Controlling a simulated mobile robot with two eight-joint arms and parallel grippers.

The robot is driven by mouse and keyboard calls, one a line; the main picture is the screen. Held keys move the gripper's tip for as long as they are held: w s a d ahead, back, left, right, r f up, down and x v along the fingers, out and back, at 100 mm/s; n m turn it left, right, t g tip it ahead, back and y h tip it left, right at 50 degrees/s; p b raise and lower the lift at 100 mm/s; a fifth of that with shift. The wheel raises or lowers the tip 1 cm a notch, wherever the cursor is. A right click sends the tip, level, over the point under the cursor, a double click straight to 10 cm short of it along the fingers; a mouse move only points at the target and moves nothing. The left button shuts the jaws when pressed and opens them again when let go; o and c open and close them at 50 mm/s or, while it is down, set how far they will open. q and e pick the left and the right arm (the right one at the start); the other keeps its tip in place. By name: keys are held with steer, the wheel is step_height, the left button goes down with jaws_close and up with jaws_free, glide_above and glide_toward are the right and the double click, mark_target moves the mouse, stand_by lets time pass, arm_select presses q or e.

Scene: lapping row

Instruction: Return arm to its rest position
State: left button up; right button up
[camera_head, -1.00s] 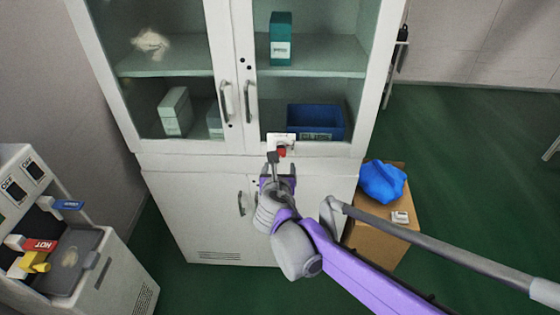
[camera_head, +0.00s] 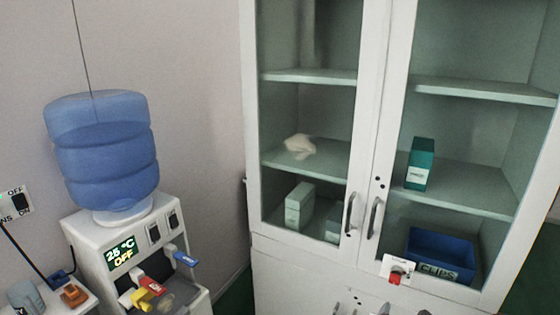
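Small grey shapes show at the bottom edge, below the red knob (camera_head: 396,277) on the white cabinet (camera_head: 250,130). They may be the tips of my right gripper (camera_head: 404,311), but too little shows to tell their opening or whether anything is held. The rest of my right arm is out of the picture. My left gripper is not in view. The red knob sits on a small white plate at the lower edge of the cabinet's right glass door.
A water dispenser with a blue bottle (camera_head: 105,155) stands left of the cabinet. Behind the glass are a blue CLIPS bin (camera_head: 440,255), a teal box (camera_head: 420,163), pale green boxes (camera_head: 299,205) and a crumpled cloth (camera_head: 300,146). A side table (camera_head: 75,300) stands at lower left.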

arm_select(q)
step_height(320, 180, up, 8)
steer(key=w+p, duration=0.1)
steer(key=p, duration=0.5)
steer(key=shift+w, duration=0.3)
arm_select(e)
steer(key=s+a+f+m+g+y, duration=0.1)
steer(key=s+a+m+g+y, duration=0.1)
steer(key=s+a+m, duration=0.3)
steer(key=s+a+f+m+g+y, duration=0.2)
steer(key=s+a+m+y, duration=0.2)
steer(key=s+m, duration=0.8)
steer(key=a+m, duration=0.1)
steer(key=m, duration=0.4)
steer(key=shift+s+a+m+y, duration=0.2)
steer(key=shift+a+m+y, duration=0.05)
steer(key=shift+m+y, duration=0.05)
